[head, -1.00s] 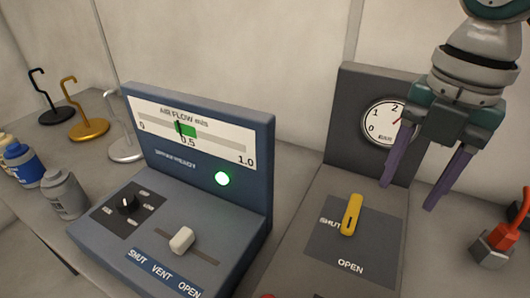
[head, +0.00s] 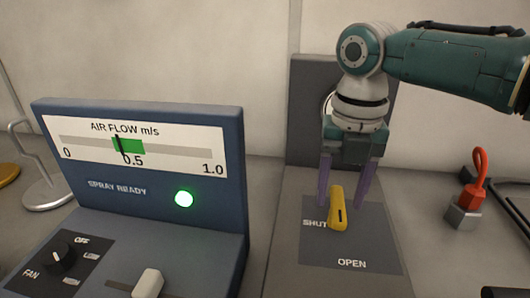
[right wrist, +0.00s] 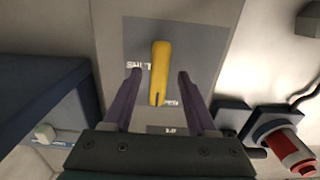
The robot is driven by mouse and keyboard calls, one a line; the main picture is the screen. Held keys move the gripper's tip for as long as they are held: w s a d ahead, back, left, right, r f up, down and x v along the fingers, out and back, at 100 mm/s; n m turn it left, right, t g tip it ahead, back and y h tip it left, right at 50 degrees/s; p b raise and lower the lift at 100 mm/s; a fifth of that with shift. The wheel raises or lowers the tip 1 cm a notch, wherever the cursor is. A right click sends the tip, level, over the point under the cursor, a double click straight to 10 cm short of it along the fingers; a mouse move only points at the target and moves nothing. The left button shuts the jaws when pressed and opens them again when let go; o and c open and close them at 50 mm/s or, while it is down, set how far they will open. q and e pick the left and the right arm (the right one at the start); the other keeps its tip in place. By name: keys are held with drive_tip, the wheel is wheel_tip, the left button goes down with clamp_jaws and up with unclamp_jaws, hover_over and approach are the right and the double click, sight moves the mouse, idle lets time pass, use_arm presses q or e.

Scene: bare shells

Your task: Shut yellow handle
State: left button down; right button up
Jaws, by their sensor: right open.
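The yellow handle (head: 338,210) stands on a dark plate (head: 365,245) of the grey panel, with SHUT marked to its left and OPEN below it. The handle points toward the OPEN side. My right gripper (head: 343,200) is open, with its purple fingers at either side of the handle in the head view. In the right wrist view the handle (right wrist: 159,70) lies between the lines of the open fingers (right wrist: 158,75). I cannot tell whether they touch it. My left gripper is out of view.
A blue air-flow box (head: 140,170) with a lit green lamp (head: 184,198) stands to the left, with a fan knob (head: 62,253) and a white slider (head: 148,284). A red-topped metal object (head: 466,205) stands to the right. The gauge behind my gripper is mostly hidden.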

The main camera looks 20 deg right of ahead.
drive_tip(key=shift+f, duration=0.2)
drive_tip(key=shift+c, duration=0.4)
clamp_jaws()
